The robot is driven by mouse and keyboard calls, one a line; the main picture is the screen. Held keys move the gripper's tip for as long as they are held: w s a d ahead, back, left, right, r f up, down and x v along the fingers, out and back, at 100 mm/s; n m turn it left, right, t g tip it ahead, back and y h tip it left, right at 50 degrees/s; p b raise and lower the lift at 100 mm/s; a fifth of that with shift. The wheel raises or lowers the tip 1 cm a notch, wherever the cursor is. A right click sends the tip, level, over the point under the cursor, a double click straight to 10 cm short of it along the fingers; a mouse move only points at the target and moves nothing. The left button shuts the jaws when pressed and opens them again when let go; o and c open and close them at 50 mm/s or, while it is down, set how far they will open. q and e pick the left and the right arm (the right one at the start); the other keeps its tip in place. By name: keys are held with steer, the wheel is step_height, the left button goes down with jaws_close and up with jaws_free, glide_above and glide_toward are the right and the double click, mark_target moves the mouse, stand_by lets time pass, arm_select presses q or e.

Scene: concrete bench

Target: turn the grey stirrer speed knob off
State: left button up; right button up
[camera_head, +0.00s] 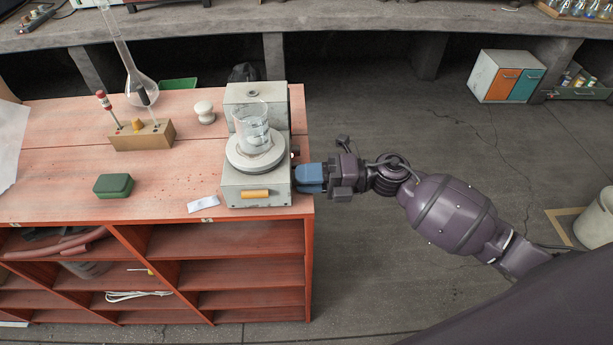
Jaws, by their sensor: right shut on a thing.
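The stirrer (232,186) is a pale grey box with a round plate on top, near the right end of the red bench. A glass beaker (252,128) with clear contents stands on its plate. My right gripper (298,175) comes in from the right and is shut at the stirrer's right side. The grey speed knob is hidden by its blue fingers, which are shut on it. The knob's setting cannot be seen. A yellow-orange piece (255,194) is on the stirrer's front face. My left gripper is not in view.
Left of the stirrer are a white knob-shaped object (204,111), a wooden block (142,136), a round-bottomed flask (141,88), a green box (113,185) and a white label (204,204). The floor right of the bench is open, with a cabinet (505,76) farther back.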

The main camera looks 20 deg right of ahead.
stand_by(0.4)
steer(key=o, duration=0.7)
steer(key=shift+c, duration=0.2)
steer(key=v, duration=1)
steer(key=shift+d+b, duration=0.35)
steer(key=shift+d, duration=0.05)
